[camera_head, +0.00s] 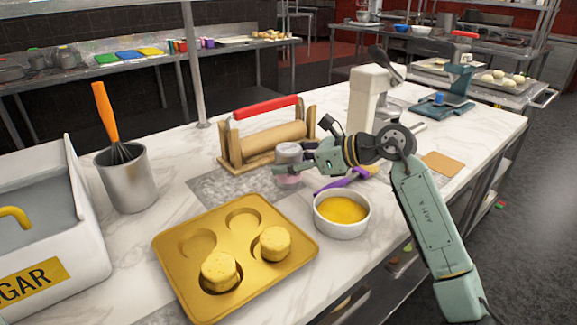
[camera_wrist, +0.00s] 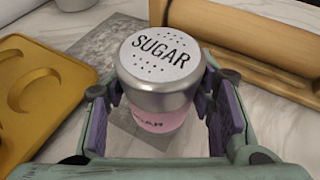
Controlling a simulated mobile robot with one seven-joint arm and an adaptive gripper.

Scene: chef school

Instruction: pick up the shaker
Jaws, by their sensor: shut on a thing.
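The shaker (camera_head: 289,155) has a silver perforated lid marked SUGAR and a pink lower body. In the wrist view the shaker (camera_wrist: 158,70) stands between the two purple-padded fingers of my gripper (camera_wrist: 165,118). My gripper (camera_head: 290,167) is shut on it from the right side in the head view. The shaker looks upright. The fingers cover part of its sides, and I cannot tell whether its base touches the counter.
A golden muffin tray (camera_head: 185,285) holds two muffins in front of the shaker. A white bowl of yellow filling (camera_head: 342,209) is to the right. A rolling pin (camera_head: 272,140) on a wooden stand is close behind. A purple-handled brush (camera_head: 345,181) lies under my arm.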

